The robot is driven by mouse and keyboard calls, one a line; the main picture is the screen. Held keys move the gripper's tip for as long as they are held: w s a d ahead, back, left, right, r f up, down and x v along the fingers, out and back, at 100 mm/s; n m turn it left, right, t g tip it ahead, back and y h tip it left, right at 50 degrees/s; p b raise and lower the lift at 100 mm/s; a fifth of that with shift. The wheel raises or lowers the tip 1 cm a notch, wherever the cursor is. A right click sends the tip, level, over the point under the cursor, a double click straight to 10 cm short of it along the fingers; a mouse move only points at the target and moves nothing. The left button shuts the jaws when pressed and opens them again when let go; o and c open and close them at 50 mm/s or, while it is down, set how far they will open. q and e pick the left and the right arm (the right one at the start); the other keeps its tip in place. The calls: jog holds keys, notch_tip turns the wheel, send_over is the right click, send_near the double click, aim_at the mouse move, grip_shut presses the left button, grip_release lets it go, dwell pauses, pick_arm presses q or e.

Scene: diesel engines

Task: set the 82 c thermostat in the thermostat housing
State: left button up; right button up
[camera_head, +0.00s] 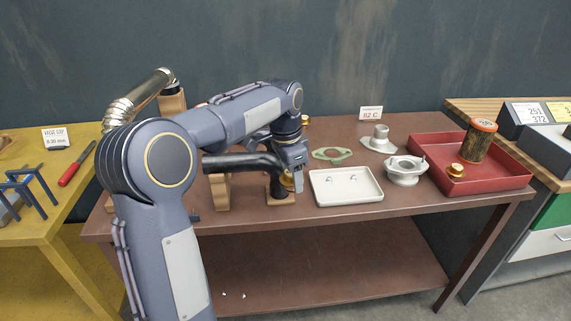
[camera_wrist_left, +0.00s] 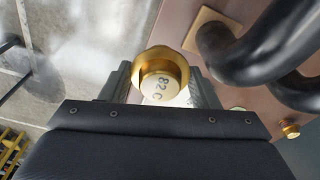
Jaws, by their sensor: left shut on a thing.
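My left gripper (camera_head: 292,180) is shut on the 82 C thermostat, low over the front of the brown table, left of the white tray. In the left wrist view the thermostat (camera_wrist_left: 160,78) is a brass piece with a wide rim and a pale end face marked "82 C", between the two fingers (camera_wrist_left: 165,90). The grey metal thermostat housing (camera_head: 405,170) stands open on the table, right of the white tray and well to the right of my gripper. A grey flanged cover (camera_head: 379,140) sits behind it. My right gripper is not in view.
The white tray (camera_head: 345,198) holds small bolts. A green gasket (camera_head: 332,154) lies behind it, near an "82 C" card (camera_head: 371,113). A red tray (camera_head: 510,183) holds a canister (camera_head: 480,142) and another brass piece (camera_head: 456,170). Black hoses (camera_head: 238,162) on wooden blocks lie beside my gripper.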

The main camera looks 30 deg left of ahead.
pick_arm(q)
jog(key=s+d+f+n, duration=0.1)
jog(key=d+f+n, duration=0.2)
jog(key=d+f, duration=0.3)
jog(key=d+f+n, duration=0.3)
jog(key=d+f, duration=0.4)
jog(key=f, duration=0.4)
jog(key=shift+s+f+n+y, duration=0.4)
jog(key=shift+a, duration=0.1)
